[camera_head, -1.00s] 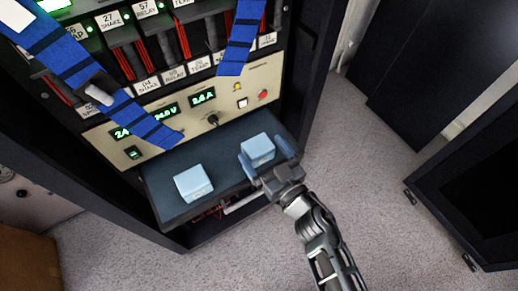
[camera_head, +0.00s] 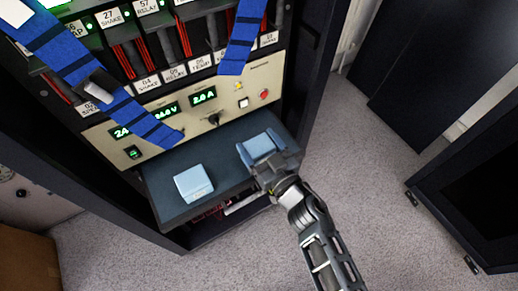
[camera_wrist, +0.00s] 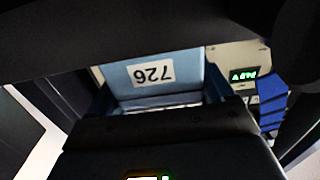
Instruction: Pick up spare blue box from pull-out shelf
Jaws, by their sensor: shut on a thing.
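Two light blue boxes are at the dark pull-out shelf (camera_head: 222,164). My gripper (camera_head: 262,148) is shut on the right-hand blue box (camera_head: 259,143), with a finger on either side of it. The other blue box (camera_head: 193,184) sits on the left part of the shelf, apart from my gripper.
The equipment rack's cream panel (camera_head: 180,108) with green displays and knobs stands behind the shelf. Blue straps (camera_head: 243,38) hang over the rack front. Dark cabinet panels (camera_head: 478,190) stand at the right. Carpet (camera_head: 370,180) is open between them.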

